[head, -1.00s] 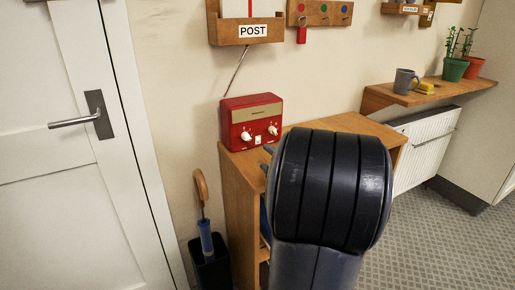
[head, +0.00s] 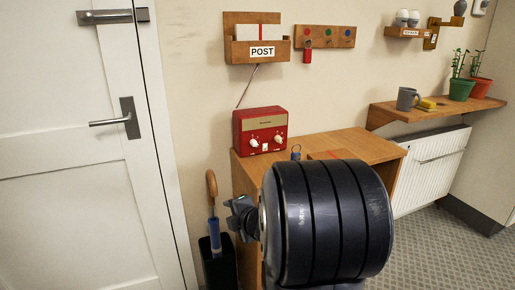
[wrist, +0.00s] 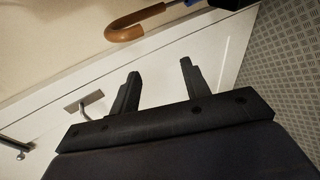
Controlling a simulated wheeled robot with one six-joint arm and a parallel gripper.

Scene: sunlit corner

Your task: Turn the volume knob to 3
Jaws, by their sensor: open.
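A red radio (head: 260,130) stands on the left end of a wooden cabinet. Its front carries two white knobs, a left knob (head: 254,143) and a right knob (head: 279,139); their markings are too small to read. My gripper (head: 232,212) shows partly beside my dark arm, left of the cabinet and below the radio, apart from it. In the wrist view my gripper (wrist: 160,82) is open and empty, with two dark fingers spread. The radio is not in the wrist view.
An umbrella (head: 212,220) with a curved wooden handle stands in a dark holder beside the cabinet; its handle (wrist: 125,32) shows in the wrist view. A white door (head: 75,170) is at left. A post box (head: 258,48) and key board (head: 325,37) hang above. The cabinet top (head: 350,143) is mostly clear.

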